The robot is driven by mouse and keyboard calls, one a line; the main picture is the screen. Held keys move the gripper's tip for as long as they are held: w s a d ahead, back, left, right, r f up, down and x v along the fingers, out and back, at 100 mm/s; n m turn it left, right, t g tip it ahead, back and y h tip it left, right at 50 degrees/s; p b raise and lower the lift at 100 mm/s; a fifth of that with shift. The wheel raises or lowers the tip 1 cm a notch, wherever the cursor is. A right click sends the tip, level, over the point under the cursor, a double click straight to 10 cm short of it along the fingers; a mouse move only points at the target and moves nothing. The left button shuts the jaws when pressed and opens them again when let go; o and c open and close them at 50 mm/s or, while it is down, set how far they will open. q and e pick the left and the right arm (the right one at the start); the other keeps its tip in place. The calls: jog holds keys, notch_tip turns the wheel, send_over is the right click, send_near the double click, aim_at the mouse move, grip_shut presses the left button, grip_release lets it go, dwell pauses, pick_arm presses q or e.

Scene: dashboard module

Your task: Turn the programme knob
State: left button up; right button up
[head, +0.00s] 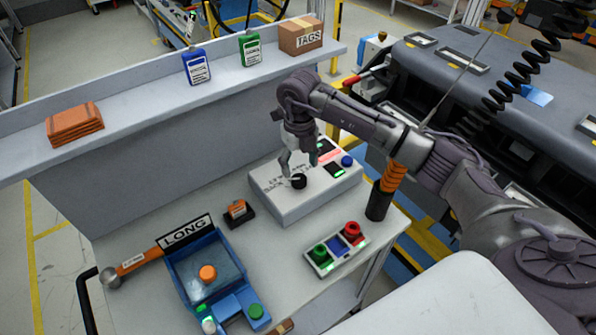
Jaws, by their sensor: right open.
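A white control box (285,205) stands on the grey workbench, right of its middle. A small black knob (299,182) sits on its top face, near the printed lettering; I take it for the programme knob. My right gripper (291,168) points down over the box, with its fingertips at or just behind the knob. It is open. I cannot tell whether the fingers touch the knob, and the arm hides part of the box's back. My left gripper is not in view.
A button panel (338,250) with green, blue and red buttons lies in front of the box. A black and orange handled tool (387,190) stands at the right edge. A shelf (150,108) runs behind.

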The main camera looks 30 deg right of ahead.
aim_at(299, 179)
jog(key=shift+f+p, duration=0.5)
jog(key=shift+f, duration=1.85)
jog(key=shift+c, duration=0.3)
jog(key=c, duration=1.1)
